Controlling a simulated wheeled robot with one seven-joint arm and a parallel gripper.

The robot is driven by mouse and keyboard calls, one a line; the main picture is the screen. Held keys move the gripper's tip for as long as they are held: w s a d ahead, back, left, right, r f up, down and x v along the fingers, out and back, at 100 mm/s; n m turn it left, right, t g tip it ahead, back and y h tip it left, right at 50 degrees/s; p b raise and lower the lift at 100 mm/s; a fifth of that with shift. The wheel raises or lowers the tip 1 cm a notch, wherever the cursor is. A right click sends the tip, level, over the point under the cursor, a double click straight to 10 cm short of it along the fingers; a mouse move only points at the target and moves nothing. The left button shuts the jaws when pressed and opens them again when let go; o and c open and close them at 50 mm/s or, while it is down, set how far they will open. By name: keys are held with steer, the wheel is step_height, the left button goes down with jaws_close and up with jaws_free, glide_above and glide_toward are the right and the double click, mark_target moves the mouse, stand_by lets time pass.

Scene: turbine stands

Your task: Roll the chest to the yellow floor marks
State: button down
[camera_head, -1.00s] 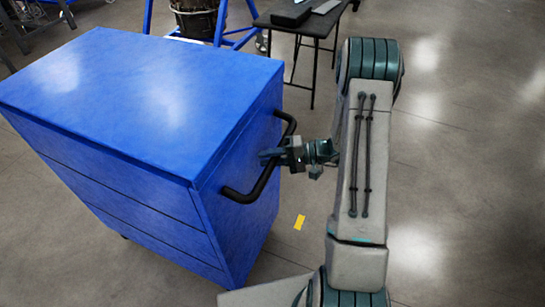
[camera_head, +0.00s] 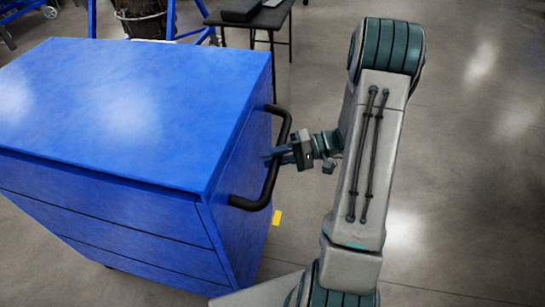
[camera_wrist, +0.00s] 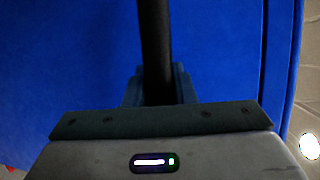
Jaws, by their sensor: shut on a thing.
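The blue chest (camera_head: 120,110) with drawers fills the left of the head view. A black bar handle (camera_head: 270,180) stands out from its right side. My gripper (camera_head: 274,154) is shut on this handle, near its middle. In the wrist view the handle (camera_wrist: 154,50) runs up from between my fingers (camera_wrist: 158,88), with the blue chest side (camera_wrist: 70,50) behind it. One yellow floor mark (camera_head: 277,217) shows on the floor just right of the chest's lower right side. Any other marks are out of view or hidden.
A dark table (camera_head: 250,18) with black items on it stands behind the chest. A blue stand (camera_head: 172,20) holding a dark round part is beside it. The grey floor (camera_head: 470,160) to the right is clear.

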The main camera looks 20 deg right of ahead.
steer(key=shift+w+a+f+g, duration=0.1)
steer(key=shift+a+f+g, duration=0.15)
steer(key=shift+a, duration=0.25)
steer(key=c, duration=1.2)
jaws_free()
steer(key=shift+w+a, duration=0.1)
steer(key=shift+a, duration=0.05)
steer(key=shift+d+r, duration=0.15)
steer(key=shift+d, duration=0.55)
steer(key=b+v, duration=0.2)
steer(key=v, duration=1.1)
